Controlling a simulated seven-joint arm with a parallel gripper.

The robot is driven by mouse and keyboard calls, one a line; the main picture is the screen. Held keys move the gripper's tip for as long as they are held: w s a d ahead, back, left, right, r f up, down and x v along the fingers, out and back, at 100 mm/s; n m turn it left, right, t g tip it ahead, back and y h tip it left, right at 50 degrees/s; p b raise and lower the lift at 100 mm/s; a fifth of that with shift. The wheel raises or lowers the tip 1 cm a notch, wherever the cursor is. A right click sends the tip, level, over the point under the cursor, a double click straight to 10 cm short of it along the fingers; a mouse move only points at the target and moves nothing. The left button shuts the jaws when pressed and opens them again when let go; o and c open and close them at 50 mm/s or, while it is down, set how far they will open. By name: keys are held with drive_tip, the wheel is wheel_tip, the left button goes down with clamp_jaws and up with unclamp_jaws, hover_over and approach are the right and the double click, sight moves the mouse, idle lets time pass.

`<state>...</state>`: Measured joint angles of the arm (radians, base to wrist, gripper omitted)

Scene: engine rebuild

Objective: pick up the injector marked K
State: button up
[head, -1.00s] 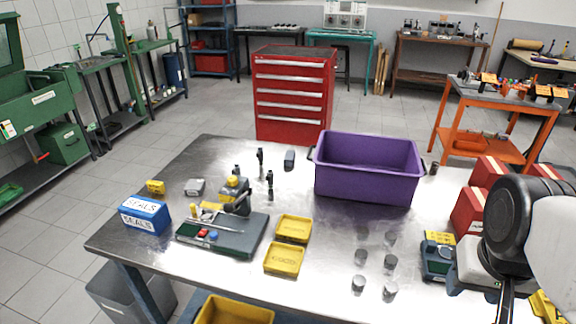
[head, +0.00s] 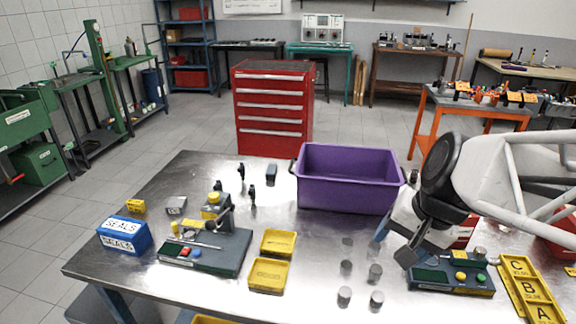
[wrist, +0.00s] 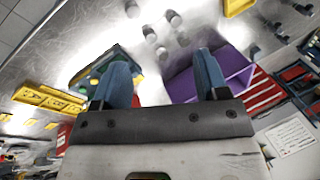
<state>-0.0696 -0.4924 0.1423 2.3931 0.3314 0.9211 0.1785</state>
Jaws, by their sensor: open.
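Several small dark upright parts stand left of the purple bin, one at the back (head: 240,171), one in front (head: 252,195) and one to the left (head: 218,186). They look like injectors, but no letter K can be read on any of them. My gripper (head: 383,232) is over the right half of the table, in front of the purple bin and well to the right of these parts. In the wrist view its two blue fingers (wrist: 164,75) are apart with nothing held between them. The dark parts are too small to identify in the wrist view.
The purple bin (head: 345,196) stands between my gripper and the back of the table. Several grey cylinders (head: 375,272) stand in front.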

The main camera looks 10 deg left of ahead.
drive_tip(key=w+a+f+m+y, duration=0.2)
drive_tip(key=w+a+m+y, duration=0.5)
drive_tip(key=w+a, duration=1.15)
drive_tip(key=m+t+y, duration=0.2)
drive_tip(key=m+y, duration=0.1)
drive_tip(key=m, duration=0.8)
hover_over(252, 194)
drive_tip(key=w+d, duration=0.1)
drive_tip(key=d, duration=0.1)
wheel_tip(252, 194, down, 8)
drive_tip(key=shift+f, duration=1.75)
